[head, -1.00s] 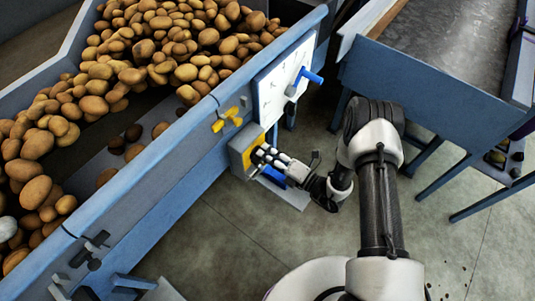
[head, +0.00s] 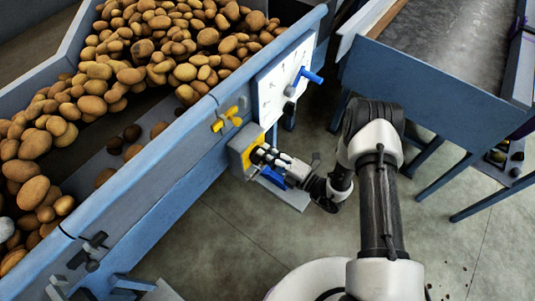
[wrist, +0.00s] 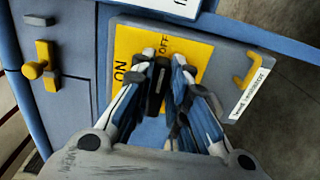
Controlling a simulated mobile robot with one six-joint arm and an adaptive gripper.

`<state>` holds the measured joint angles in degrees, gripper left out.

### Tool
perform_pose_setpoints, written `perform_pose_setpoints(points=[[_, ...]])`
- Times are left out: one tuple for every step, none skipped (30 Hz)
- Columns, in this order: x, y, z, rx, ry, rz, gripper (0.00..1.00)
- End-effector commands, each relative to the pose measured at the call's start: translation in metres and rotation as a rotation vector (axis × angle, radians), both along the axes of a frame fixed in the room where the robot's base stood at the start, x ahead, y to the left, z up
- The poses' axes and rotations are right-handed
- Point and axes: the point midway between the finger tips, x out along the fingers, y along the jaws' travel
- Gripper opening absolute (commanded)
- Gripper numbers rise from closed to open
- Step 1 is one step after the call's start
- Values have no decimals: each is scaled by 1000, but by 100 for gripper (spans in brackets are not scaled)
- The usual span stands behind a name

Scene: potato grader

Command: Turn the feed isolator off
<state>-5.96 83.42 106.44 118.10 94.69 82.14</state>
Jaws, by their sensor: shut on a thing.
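The feed isolator is a grey box with a yellow plate (wrist: 197,52) marked ON at the left and OFF at the top in the wrist view. In the head view its yellow face (head: 250,150) shows on the side of the blue machine. A black handle (wrist: 157,88) stands in front of the plate, its upper end near the OFF mark. My gripper (wrist: 164,62) is shut on this handle, with one finger on each side. It also shows at the box in the head view (head: 262,156).
A yellow hook-shaped part (wrist: 252,70) sits on the grey box beside a white label. A yellow knob (wrist: 36,69) is on the panel to the left. Above the box are a white dial panel (head: 283,82) and a blue lever (head: 311,76). Potatoes (head: 150,45) fill the hopper.

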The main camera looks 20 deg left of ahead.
Motion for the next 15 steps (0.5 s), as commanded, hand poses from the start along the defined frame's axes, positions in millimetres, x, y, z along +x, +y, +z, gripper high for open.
perform_pose_setpoints(points=[[-1, 0, -1, 0, 5, 1, 16], [-1, 0, -1, 0, 5, 1, 18], [-1, 0, -1, 0, 4, 1, 21], [-1, 0, -1, 1, 4, 1, 23], [-1, 0, -1, 1, 4, 1, 25], [-1, 0, -1, 0, 3, 0, 28], [-1, 0, 0, 0, 3, 0, 30], [-1, 0, 0, 0, 3, 0, 32], [0, 0, 0, 0, 2, 0, 34], [0, 0, 0, 0, 2, 0, 35], [0, 0, 0, 0, 2, 0, 35], [0, 0, 0, 1, 2, 0, 35], [0, 0, 0, 0, 1, 0, 35], [0, 0, 0, 0, 1, 0, 35], [0, 0, 0, 0, 1, 0, 35]])
